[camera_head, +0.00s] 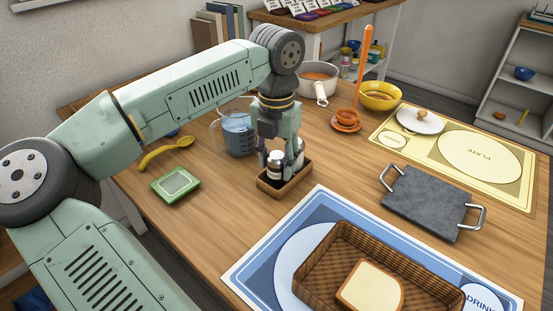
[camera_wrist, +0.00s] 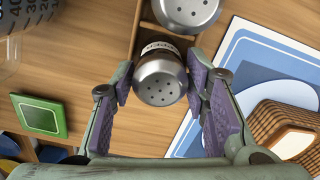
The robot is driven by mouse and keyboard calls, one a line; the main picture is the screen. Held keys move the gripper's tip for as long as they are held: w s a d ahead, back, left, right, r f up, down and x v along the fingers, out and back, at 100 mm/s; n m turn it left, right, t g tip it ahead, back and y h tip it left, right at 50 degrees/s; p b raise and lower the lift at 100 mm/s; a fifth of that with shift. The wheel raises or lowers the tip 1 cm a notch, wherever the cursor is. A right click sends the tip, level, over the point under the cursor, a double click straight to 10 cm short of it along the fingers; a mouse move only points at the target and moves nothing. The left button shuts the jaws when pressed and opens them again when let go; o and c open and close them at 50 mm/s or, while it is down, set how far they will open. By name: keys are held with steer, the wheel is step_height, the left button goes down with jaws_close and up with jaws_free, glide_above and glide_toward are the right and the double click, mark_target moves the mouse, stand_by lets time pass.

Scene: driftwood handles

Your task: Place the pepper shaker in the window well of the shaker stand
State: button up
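The pepper shaker (camera_wrist: 160,82), with a dark body, pale label and perforated silver cap, is between the fingers of my gripper (camera_wrist: 162,68). The fingers sit close on both sides and appear shut on it. In the head view the shaker (camera_head: 274,166) is upright at the left end of the wooden shaker stand (camera_head: 284,190). Its base is hidden by the rim, so I cannot tell if it rests on the bottom. A second silver-capped shaker (camera_wrist: 188,12) stands at the other end of the stand, mostly hidden behind my gripper in the head view.
A measuring jug (camera_head: 238,138) with blue liquid, a yellow spoon rest (camera_head: 165,154) and a green dish (camera_head: 175,185) are left of the stand. A stone tray (camera_head: 427,200) lies to the right and a bread basket (camera_head: 330,262) in front. Bare wood surrounds the stand.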

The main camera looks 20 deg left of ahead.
steer(key=shift+o, duration=1.2)
steer(key=shift+r, duration=0.25)
step_height(320, 180, up, 12)
